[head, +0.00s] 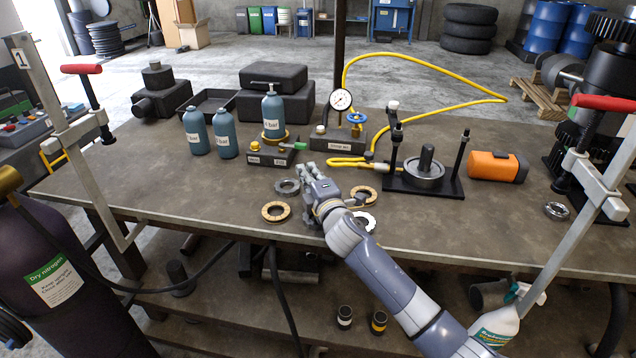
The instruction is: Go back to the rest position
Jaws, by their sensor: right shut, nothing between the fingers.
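My right gripper (309,172) is over the middle of the workbench (170,190), its arm coming in from the lower right. It is shut with nothing between its fingers. Around it lie several rings: a dark grey ring (288,186) just left of the fingers, a tan ring (276,211) to the lower left, another tan ring (369,191) to the right and a pale toothed ring (368,222), partly behind my arm. I cannot tell how high the gripper is above the bench. My left gripper is not in view.
Clamps (70,135) rise at both bench ends. The bench's left front is clear.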

